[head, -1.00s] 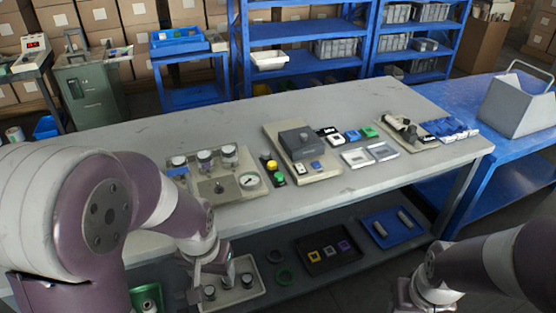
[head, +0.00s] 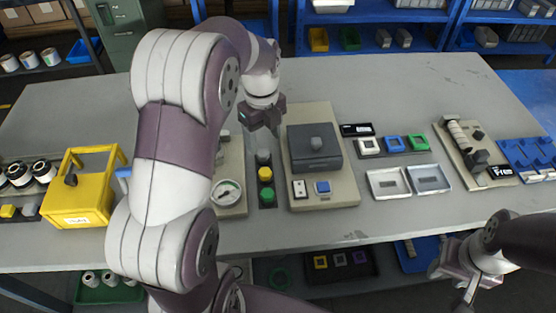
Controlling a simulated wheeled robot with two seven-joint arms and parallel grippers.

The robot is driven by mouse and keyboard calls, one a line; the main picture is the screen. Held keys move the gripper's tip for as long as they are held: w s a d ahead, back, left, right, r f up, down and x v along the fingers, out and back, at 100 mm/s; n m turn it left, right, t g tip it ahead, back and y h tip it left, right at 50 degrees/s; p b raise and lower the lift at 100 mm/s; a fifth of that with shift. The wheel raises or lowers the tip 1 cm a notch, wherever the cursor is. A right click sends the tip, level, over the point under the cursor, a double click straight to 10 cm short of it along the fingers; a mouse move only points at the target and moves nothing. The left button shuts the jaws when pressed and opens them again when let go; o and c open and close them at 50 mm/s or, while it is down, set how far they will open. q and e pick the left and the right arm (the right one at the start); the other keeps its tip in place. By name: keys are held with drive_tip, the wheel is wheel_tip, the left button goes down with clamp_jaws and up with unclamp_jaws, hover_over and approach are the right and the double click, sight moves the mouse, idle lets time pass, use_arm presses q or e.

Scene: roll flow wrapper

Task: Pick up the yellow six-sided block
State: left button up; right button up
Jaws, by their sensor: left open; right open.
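A yellow block (head: 265,174), which looks six-sided, sits in the middle of a narrow dark tray (head: 267,205) on the grey table. A grey block (head: 263,156) is behind it and a green block (head: 267,194) in front of it. My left gripper (head: 264,127) is open and points down, a little behind the tray and apart from the yellow block. Its fingers are dark and partly merge with the shadow. My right gripper (head: 466,296) is open and empty at the lower right, below the table's front edge.
A beige base with a dark box (head: 315,148) stands just right of the tray. A plate with a round gauge (head: 228,193) is just left, partly hidden by my arm. A yellow crate (head: 84,195) stands at the left. The table front is mostly clear.

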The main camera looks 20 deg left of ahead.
sight(266, 173)
use_arm(q)
drive_tip(key=shift+m, duration=0.5)
drive_tip(key=f, duration=1.2)
drive_tip(key=shift+s+d, duration=0.25)
drive_tip(key=shift+s, duration=0.15)
drive_tip(key=shift+w+f, duration=0.1)
drive_tip(key=shift+f, duration=0.2)
drive_tip(key=shift+r, duration=0.1)
drive_tip(key=c, duration=1.1)
